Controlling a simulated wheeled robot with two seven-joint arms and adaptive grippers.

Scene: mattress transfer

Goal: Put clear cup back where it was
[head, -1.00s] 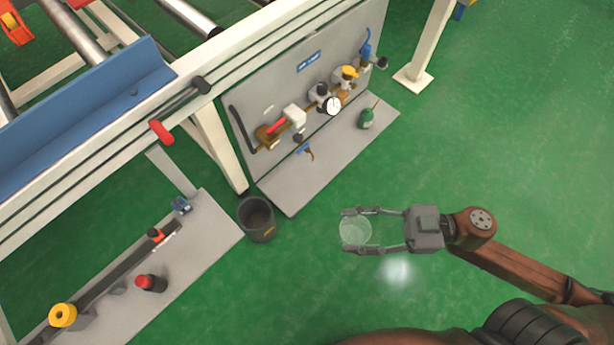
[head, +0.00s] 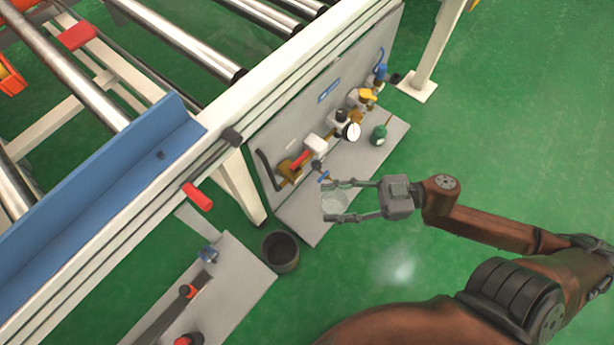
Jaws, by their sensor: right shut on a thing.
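The clear cup (head: 333,204) is see-through and sits between the fingers of my right gripper (head: 340,201), which is shut on it. My left gripper is not in view.
A dark bucket (head: 280,252) stands left of the cup. A lower-left shelf (head: 235,285) holds tools. Green floor is open at right.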

